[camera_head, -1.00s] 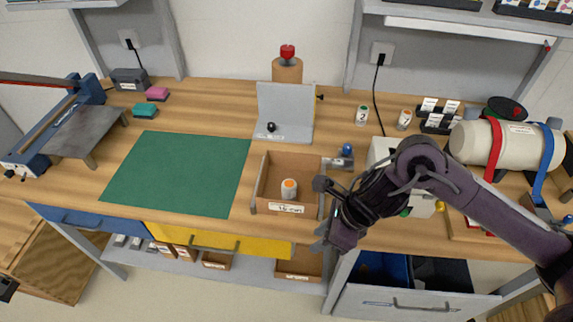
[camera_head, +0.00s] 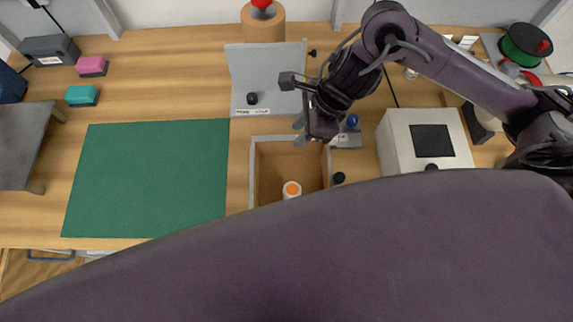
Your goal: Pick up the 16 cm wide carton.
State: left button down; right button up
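The carton's front side, which bore a label reading about 16 cm in the earlier picture, is hidden behind a large purple arm link of mine. My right gripper (camera_head: 302,130) is above or just behind the carton's back right rim, pointing down and left. Its two fingertips look apart with nothing between them. Whether it touches the rim I cannot tell. My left gripper is not in view.
A grey angled plate (camera_head: 265,80) with a black knob stands behind the carton. A white box with a dark square (camera_head: 432,140) is to the right. A blue-knobbed item (camera_head: 352,122) sits close by the gripper. The green mat (camera_head: 150,175) is clear.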

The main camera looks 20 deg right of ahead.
jog(key=p+x, duration=0.2)
jog(key=x, duration=0.4)
jog(key=shift+d+f, duration=0.1)
jog(key=shift+f, duration=0.05)
jog(key=shift+w+f, duration=0.1)
jog(key=shift+f, duration=0.45)
grip_shut()
